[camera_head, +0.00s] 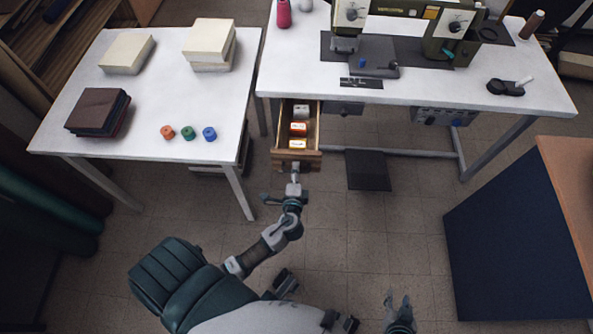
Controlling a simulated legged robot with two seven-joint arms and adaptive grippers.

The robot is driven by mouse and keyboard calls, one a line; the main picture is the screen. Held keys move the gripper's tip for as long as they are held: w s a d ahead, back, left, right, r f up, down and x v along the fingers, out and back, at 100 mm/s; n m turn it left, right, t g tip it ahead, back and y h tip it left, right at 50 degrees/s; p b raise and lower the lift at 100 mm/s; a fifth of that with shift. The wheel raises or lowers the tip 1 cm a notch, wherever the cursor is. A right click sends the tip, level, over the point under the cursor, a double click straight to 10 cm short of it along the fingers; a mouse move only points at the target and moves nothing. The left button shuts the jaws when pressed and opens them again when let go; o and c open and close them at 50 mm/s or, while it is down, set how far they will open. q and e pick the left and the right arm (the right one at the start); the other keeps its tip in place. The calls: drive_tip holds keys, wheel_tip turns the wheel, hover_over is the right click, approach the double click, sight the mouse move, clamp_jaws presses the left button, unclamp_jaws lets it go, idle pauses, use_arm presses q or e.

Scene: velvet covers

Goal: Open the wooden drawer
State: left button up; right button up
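The wooden drawer (284,131) is pulled out from under the sewing table, and its inside shows from above. Small white and orange boxes (298,129) lie in a row along its right side. My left gripper (295,176) is at the middle of the drawer's front, at the handle. The fingers are too small to tell whether they are shut on it. My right gripper (398,298) is low in the picture, over the floor, away from the drawer. Its fingers look apart, with nothing between them.
The white sewing table (540,85) carries a green sewing machine (451,35). A white table (125,140) at left holds fabric stacks and three thread spools (188,133). A dark pedal (367,170) lies under the sewing table. A dark blue cabinet (510,245) stands at right.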

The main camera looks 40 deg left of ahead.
use_arm(q)
drive_tip(key=v, duration=1.1)
drive_tip(key=shift+d, duration=0.3)
drive_tip(key=shift+s+a, duration=0.1)
use_arm(e)
drive_tip(key=shift+a, duration=0.1)
use_arm(q)
drive_tip(key=shift+f, duration=0.1)
drive_tip(key=s+d+f+n+g+h+p, duration=0.2)
drive_tip(key=s+f+n+g+h+p, duration=0.6)
drive_tip(key=s+f, duration=1.3)
wheel_tip(320, 180, down, 4)
drive_tip(key=n+g+p, duration=0.1)
drive_tip(key=g+p, duration=0.2)
drive_tip(key=shift+s+n+g, duration=0.25)
drive_tip(key=shift+n+g, duration=0.05)
drive_tip(key=shift+g, duration=0.1)
use_arm(e)
drive_tip(key=s+d+f+g, duration=0.2)
drive_tip(key=s+f, duration=0.5)
drive_tip(key=f, duration=0.4)
drive_tip(key=s+d+f+g+h, duration=0.1)
drive_tip(key=s+f+g, duration=0.4)
drive_tip(key=f, duration=0.6)
drive_tip(key=shift+s+d+f+h, duration=0.15)
drive_tip(key=shift+s+d+h, duration=0.25)
drive_tip(key=shift+s, duration=0.7)
